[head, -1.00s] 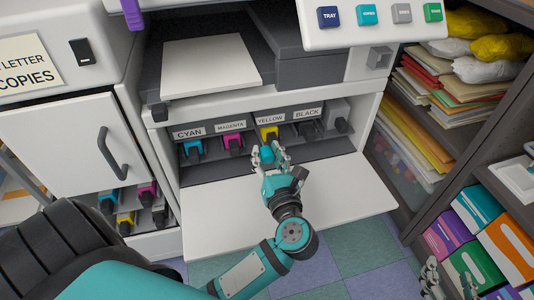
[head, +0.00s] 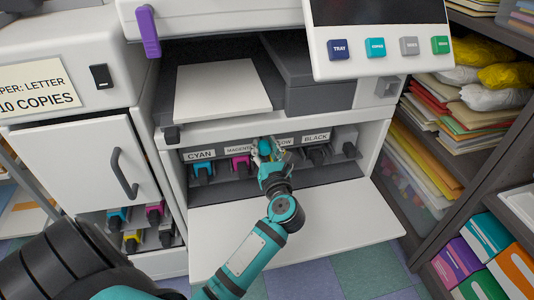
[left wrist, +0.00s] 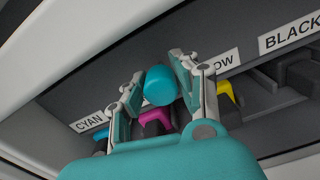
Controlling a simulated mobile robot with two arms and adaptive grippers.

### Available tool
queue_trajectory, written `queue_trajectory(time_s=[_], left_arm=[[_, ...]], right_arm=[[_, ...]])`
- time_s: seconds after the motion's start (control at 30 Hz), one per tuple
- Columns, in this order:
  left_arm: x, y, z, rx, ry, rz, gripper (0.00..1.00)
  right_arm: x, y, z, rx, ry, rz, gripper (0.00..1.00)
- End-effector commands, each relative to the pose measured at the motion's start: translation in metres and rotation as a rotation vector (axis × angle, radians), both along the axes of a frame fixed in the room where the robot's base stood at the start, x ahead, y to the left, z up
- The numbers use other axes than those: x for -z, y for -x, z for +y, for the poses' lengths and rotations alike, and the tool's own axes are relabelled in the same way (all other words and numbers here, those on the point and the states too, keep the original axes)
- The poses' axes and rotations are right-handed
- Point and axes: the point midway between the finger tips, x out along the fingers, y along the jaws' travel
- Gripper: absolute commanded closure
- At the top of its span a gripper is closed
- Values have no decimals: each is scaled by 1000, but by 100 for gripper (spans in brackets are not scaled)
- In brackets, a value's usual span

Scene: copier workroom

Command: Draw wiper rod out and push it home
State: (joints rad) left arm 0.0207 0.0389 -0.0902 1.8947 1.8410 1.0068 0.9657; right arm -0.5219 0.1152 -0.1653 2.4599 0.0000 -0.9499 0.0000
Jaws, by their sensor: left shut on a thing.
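A blue round knob (head: 265,147), seemingly the end of the wiper rod, shows at the toner bay between the magenta and yellow places. It also shows end-on in the left wrist view (left wrist: 160,86). My left gripper (head: 268,150) is shut on this knob, with a finger on each side of it. The rod's shaft is hidden behind the knob, so I cannot tell how far out it stands. The gripper covers part of the YELLOW label (left wrist: 226,61). My right gripper is not in view.
Coloured cartridge handles line the bay: cyan (head: 203,171), magenta (head: 240,164), yellow (left wrist: 228,92) and black (head: 317,152). The lowered white door (head: 340,215) lies under my left arm. A purple lever (head: 148,30) hangs upper left. A shelf unit (head: 500,165) stands right.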

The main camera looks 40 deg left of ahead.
Motion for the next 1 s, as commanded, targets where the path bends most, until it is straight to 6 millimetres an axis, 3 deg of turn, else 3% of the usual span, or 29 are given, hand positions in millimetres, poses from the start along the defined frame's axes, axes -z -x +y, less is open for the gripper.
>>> queue_trajectory(time_s=[0.17,0.2,0.37,0.73,1.0], left_arm=[[-1,0,-1,1,0,-1,100],[-1,0,-1,1,0,-1,66],[0,0,-1,0,0,-1,47],[0,6,-7,1,1,-1,47],[1,40,-47,1,5,2,47]], right_arm=[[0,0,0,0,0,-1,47],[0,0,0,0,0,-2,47],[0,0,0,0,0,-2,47],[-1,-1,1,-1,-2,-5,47],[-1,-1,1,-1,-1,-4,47]])
